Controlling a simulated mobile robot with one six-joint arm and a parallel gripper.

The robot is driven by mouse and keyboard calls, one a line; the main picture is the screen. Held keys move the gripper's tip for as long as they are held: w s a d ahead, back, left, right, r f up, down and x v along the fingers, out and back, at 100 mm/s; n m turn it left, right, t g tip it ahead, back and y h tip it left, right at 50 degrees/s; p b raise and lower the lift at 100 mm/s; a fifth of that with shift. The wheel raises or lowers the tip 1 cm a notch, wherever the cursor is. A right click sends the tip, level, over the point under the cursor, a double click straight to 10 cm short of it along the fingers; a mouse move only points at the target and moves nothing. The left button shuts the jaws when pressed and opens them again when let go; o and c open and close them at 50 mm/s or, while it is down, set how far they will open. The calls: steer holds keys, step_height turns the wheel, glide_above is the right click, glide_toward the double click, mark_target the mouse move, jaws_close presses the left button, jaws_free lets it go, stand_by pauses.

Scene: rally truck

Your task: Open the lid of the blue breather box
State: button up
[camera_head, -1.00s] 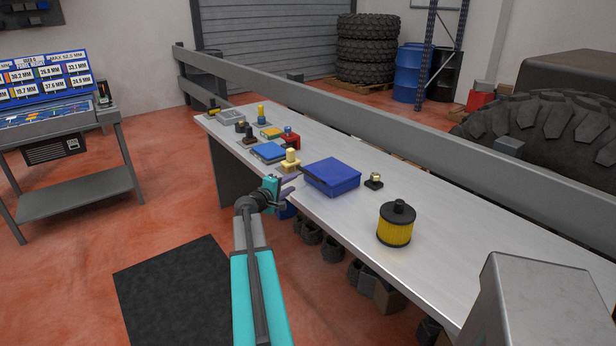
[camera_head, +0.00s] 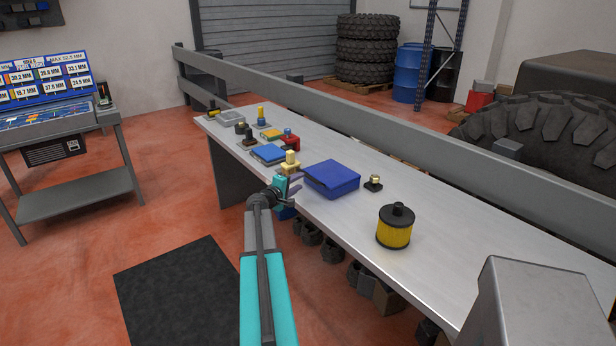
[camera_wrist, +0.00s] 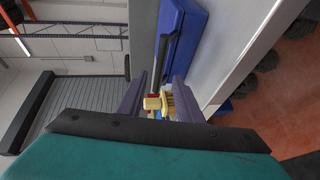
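The blue breather box (camera_head: 331,180) sits on the bench with its lid closed. It also shows at the top of the wrist view (camera_wrist: 184,40). My gripper (camera_head: 294,187) is at the bench's front edge, just left of the box's near left corner. In the wrist view my gripper (camera_wrist: 154,88) has its two fingers spread apart with nothing between them. The box appears beyond the fingertips; I cannot tell whether a finger touches it.
A cream part (camera_head: 290,163) and a flat blue case (camera_head: 268,153) stand left. A grey rail (camera_head: 400,126) runs behind.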

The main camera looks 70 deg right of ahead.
mark_target(307, 177)
steer(key=shift+p+x, duration=1.05)
steer(key=shift+x, duration=3.15)
jaws_close()
